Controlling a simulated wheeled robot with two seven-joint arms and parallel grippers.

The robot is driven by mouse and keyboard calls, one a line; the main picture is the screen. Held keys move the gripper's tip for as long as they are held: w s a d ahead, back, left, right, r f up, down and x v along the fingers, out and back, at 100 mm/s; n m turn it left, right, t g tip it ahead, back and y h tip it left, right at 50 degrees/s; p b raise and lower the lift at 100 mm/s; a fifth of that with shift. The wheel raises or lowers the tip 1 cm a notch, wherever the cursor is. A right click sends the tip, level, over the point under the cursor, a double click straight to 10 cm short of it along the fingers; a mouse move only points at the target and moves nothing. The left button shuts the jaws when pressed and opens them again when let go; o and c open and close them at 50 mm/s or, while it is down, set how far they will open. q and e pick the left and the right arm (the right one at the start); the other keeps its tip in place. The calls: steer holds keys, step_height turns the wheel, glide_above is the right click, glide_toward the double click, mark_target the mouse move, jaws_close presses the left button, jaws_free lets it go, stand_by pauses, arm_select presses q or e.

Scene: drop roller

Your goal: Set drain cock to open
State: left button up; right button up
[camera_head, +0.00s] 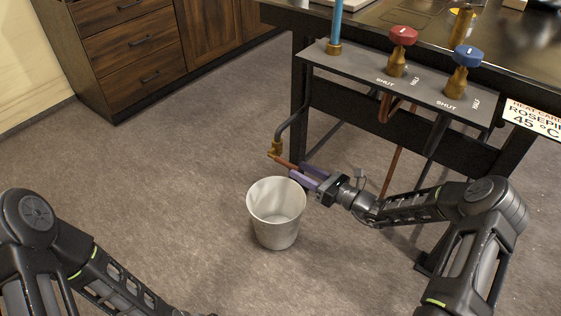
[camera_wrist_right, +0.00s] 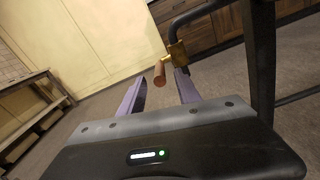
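The drain cock is a brass valve (camera_head: 276,147) at the lower end of a dark pipe, with a copper-red lever (camera_head: 286,162) sticking out toward my gripper. My right gripper (camera_head: 297,170) is open, its two purple fingers pointing at the lever. In the right wrist view, the brass body (camera_wrist_right: 178,52) lies ahead of the fingers, and the lever's end (camera_wrist_right: 159,74) shows in the gap between the fingertips of the gripper (camera_wrist_right: 160,86). Contact with either finger cannot be made out. My left arm shows at the lower left; its gripper is out of frame.
A white bucket (camera_head: 277,226) stands on the floor just below the cock and my right gripper. The bench's grey panel (camera_head: 362,72) carries a red knob (camera_head: 402,37) and a blue knob (camera_head: 466,57). A bench leg stands close behind the cock. The floor to the left is clear.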

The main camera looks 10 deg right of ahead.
mark_target(277, 159)
steer(key=shift+a, duration=0.1)
steer(key=b+x, duration=0.2)
steer(key=x, duration=0.4)
steer(key=shift+w+a+f, duration=0.1)
steer(key=shift+w+a, duration=0.05)
steer(key=shift+w, duration=0.05)
steer(key=shift+w+a, duration=0.35)
steer(key=shift+w, duration=0.15)
jaws_close()
stand_by(0.9)
